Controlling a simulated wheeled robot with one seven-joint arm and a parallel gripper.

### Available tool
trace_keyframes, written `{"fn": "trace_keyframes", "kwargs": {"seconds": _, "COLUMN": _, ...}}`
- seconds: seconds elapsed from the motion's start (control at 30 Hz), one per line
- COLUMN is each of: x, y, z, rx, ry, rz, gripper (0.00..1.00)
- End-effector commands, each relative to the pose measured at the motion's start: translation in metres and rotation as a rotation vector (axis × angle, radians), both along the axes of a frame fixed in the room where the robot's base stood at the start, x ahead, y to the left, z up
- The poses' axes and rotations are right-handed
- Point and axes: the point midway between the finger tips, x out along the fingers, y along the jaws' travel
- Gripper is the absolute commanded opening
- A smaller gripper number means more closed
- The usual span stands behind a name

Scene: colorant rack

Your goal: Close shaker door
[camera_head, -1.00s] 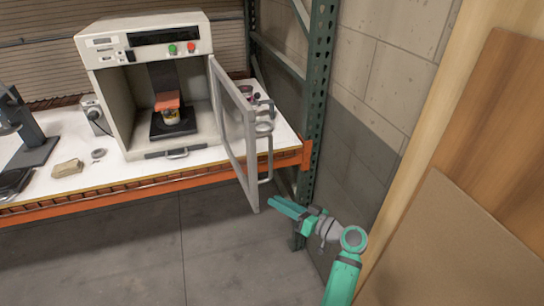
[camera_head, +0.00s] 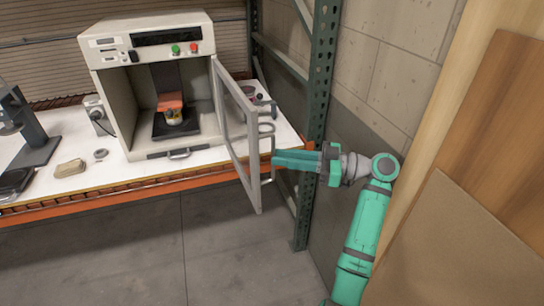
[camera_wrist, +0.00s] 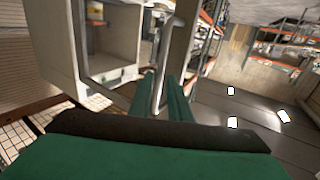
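The white shaker (camera_head: 110,100) stands on the table with its front open. Its door (camera_head: 222,100), a grey frame with a clear pane, is swung out on the right side toward the camera. A grey bar handle (camera_head: 269,176) sits on the door's outer face. My gripper (camera_head: 275,160) is at the handle, its green fingers pointing left. In the wrist view the fingers (camera_wrist: 161,85) are apart, and the handle (camera_wrist: 166,55) runs down between them. I cannot tell whether they touch it.
A green rack post (camera_head: 317,110) and block wall are close behind my arm. A wooden panel (camera_head: 490,120) stands at the right. Small items lie on the white table (camera_head: 60,190), which has an orange front beam. The floor in front is clear.

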Motion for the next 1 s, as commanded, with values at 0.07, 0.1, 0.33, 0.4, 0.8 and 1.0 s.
{"fn": "trace_keyframes", "kwargs": {"seconds": 0.07, "x": 0.002, "y": 0.012, "z": 0.0, "rx": 0.0, "ry": 0.0, "rz": 0.002, "gripper": 0.17}}
{"fn": "trace_keyframes", "kwargs": {"seconds": 0.1, "x": 0.003, "y": 0.017, "z": 0.0, "rx": 0.0, "ry": 0.0, "rz": 0.002, "gripper": 0.17}}
{"fn": "trace_keyframes", "kwargs": {"seconds": 0.33, "x": 0.006, "y": 0.032, "z": 0.0, "rx": 0.001, "ry": 0.002, "rz": -0.001, "gripper": 0.17}}
{"fn": "trace_keyframes", "kwargs": {"seconds": 0.4, "x": 0.006, "y": 0.033, "z": 0.0, "rx": 0.001, "ry": 0.002, "rz": -0.001, "gripper": 0.17}}
{"fn": "trace_keyframes", "kwargs": {"seconds": 0.8, "x": 0.006, "y": 0.033, "z": 0.0, "rx": 0.001, "ry": 0.002, "rz": -0.001, "gripper": 0.0}}
{"fn": "trace_keyframes", "kwargs": {"seconds": 1.0, "x": 0.005, "y": 0.036, "z": -0.001, "rx": 0.0, "ry": 0.001, "rz": -0.007, "gripper": 0.0}}
